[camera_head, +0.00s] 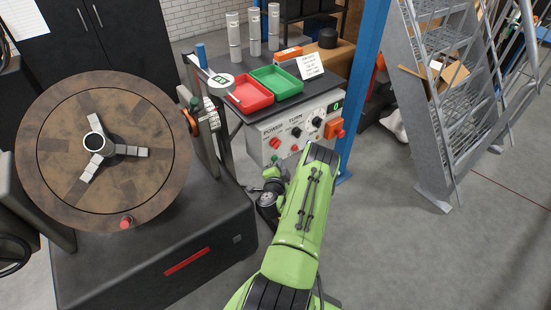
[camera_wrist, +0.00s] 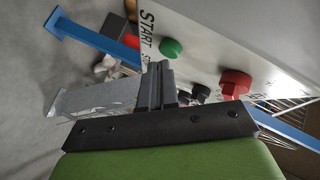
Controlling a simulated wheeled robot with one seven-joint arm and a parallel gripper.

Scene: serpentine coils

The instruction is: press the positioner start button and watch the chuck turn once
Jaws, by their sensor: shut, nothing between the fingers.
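The green button (camera_head: 275,159) sits low on the light control panel (camera_head: 255,150). In the wrist view, the green button (camera_wrist: 171,47) is beside START lettering, with a second, partly cut-off label below it. My gripper (camera_wrist: 158,72) is shut and empty, its fingertips close to the green button and apparently just short of it; contact cannot be told.
A larger red knob (camera_wrist: 235,83) is near my fingers. Orange box with red button (camera_head: 334,128) is on the panel's right. Red tray (camera_head: 250,92) and green tray (camera_head: 276,82) lie on the bench above. A blue post (camera_head: 367,90) and metal stairs (camera_head: 440,110) stand at right. Floor at right is open.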

